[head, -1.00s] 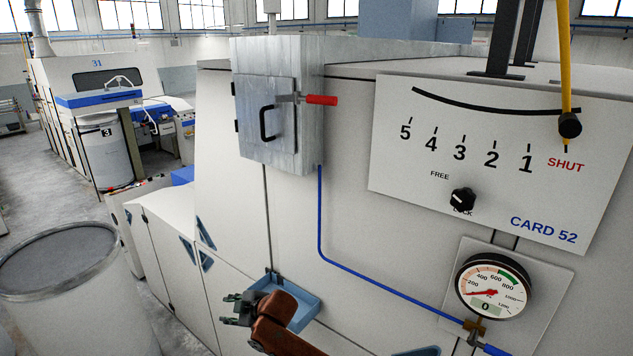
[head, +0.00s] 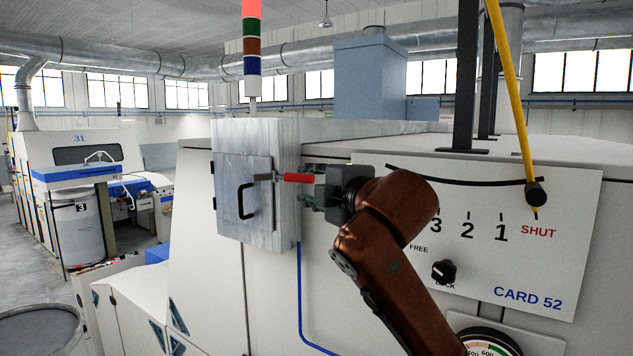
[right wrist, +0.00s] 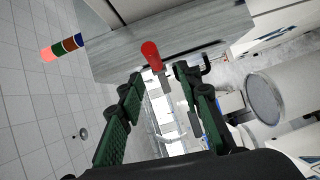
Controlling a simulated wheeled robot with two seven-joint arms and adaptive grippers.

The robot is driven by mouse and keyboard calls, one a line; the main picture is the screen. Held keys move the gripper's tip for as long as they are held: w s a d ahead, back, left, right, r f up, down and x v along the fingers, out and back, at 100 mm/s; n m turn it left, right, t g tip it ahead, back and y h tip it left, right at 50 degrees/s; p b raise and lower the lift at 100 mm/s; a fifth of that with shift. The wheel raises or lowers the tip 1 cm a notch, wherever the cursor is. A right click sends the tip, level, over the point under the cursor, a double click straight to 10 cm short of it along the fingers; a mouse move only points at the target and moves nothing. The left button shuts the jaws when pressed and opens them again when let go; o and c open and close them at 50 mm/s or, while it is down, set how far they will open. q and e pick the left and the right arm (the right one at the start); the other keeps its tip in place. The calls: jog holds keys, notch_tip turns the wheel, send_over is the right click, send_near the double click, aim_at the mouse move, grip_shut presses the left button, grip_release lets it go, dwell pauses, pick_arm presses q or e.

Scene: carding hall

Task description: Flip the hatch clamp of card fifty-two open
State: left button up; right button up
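The hatch clamp's red handle (head: 298,178) points right, roughly level, from its metal bracket (head: 264,177) on the grey hatch door (head: 232,190). The door, with a black pull handle (head: 246,201), looks closed on its metal box. My right gripper (head: 312,191) is at the handle's right end, its brown arm coming from the lower right. In the right wrist view its two green fingers (right wrist: 157,75) are spread apart, and the red handle (right wrist: 152,54) lies just beyond and between the fingertips. I cannot tell whether they touch it. My left gripper is not in view.
The CARD 52 panel (head: 560,265) is right of the hatch, partly behind my arm. It carries a black knob (head: 444,271) and a yellow lever (head: 513,95) by SHUT. A blue pipe (head: 300,300) runs below the box. Open floor lies at the left.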

aim_at(302, 180)
jog(key=shift+w+d+r, duration=0.25)
jog(key=shift+r, duration=0.1)
jog(key=p+x, duration=0.4)
jog(key=x, duration=0.2)
jog(key=shift+w, duration=0.45)
jog(key=shift+w+a+f, duration=0.1)
jog(key=shift+w+f, duration=0.05)
jog(key=shift+w, duration=0.2)
jog(key=shift+c, duration=0.3)
grip_shut()
